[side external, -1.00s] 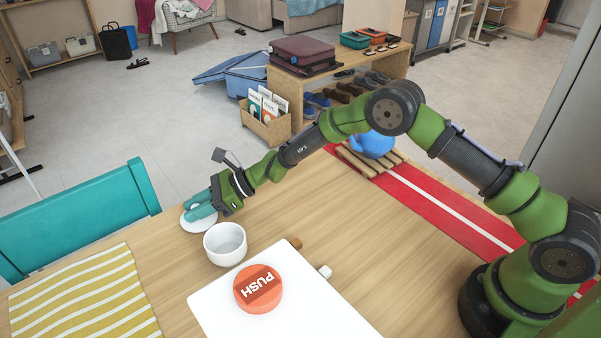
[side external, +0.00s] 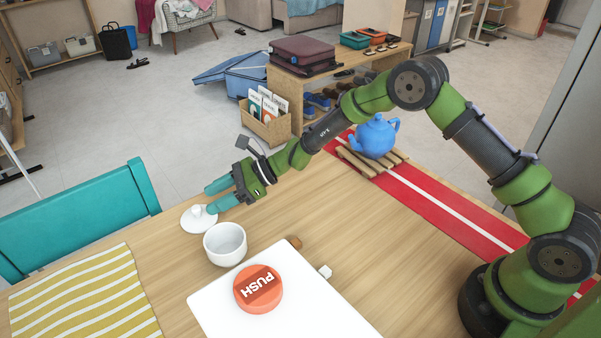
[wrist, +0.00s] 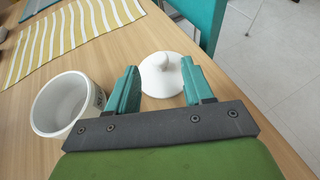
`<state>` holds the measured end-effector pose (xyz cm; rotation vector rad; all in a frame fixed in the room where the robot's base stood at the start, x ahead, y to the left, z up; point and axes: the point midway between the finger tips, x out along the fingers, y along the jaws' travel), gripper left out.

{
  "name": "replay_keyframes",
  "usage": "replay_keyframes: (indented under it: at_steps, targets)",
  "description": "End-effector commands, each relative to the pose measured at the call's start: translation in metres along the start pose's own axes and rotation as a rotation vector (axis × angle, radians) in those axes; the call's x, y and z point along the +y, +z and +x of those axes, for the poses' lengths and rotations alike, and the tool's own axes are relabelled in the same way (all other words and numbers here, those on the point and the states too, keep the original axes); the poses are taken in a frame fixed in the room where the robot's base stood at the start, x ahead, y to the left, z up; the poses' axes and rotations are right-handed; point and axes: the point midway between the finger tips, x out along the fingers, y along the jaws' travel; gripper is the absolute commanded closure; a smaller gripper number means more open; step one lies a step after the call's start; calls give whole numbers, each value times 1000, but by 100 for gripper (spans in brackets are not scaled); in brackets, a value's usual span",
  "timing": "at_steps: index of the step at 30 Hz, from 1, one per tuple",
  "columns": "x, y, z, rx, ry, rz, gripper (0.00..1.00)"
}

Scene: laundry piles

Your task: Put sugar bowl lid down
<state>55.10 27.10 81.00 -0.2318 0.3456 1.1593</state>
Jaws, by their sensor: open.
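The white sugar bowl lid (side external: 199,218) lies on the table with its knob up, beside the bowl and near the teal chair. It also shows in the wrist view (wrist: 160,82), just beyond and between my fingertips. The white sugar bowl (side external: 225,245) stands upright, uncovered and empty; in the wrist view (wrist: 66,104) it is left of my fingers. My gripper (side external: 214,198) is open and empty, its teal fingers apart on either side of the lid's line and clear of the knob. In the wrist view my gripper (wrist: 157,85) shows a wide gap between its fingers.
A white board with an orange PUSH button (side external: 258,289) lies in front of the bowl. A yellow striped cloth (side external: 85,295) is at left. A blue teapot (side external: 374,137) stands on a wooden trivet on the red runner. A teal chair (side external: 80,215) borders the table.

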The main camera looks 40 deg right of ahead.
Motion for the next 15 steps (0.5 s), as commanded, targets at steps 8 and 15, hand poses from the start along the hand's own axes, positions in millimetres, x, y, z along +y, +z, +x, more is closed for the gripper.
replay_keyframes:
  at_steps: [8,15]
  targets:
    - [0,0,-52,-1,-1,-1,49]
    - [6,15,-75,19,15,-74,49]
